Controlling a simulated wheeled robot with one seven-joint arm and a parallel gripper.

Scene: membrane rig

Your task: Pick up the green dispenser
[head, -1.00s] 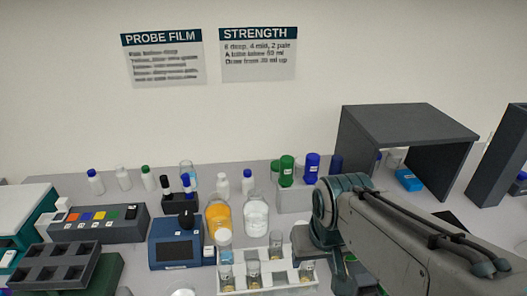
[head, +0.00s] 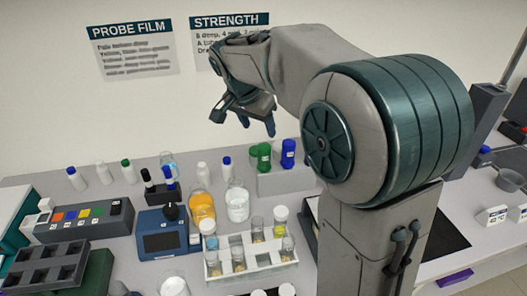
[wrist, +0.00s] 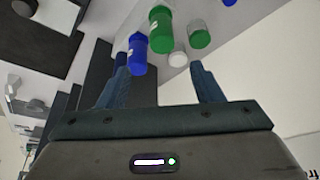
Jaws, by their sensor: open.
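The green dispenser (head: 264,156) stands upright on a grey raised block (head: 284,183) at the back of the bench, beside a blue dispenser (head: 288,152). My gripper (head: 257,125) is open and empty, above and apart from the green dispenser, with its fingers pointing down. In the wrist view the green dispenser (wrist: 160,32) shows beyond the space between the fingers (wrist: 160,75). The blue dispenser (wrist: 138,52) shows close to the left finger there.
A blue device (head: 165,240) is further left. My arm hides much of the right side.

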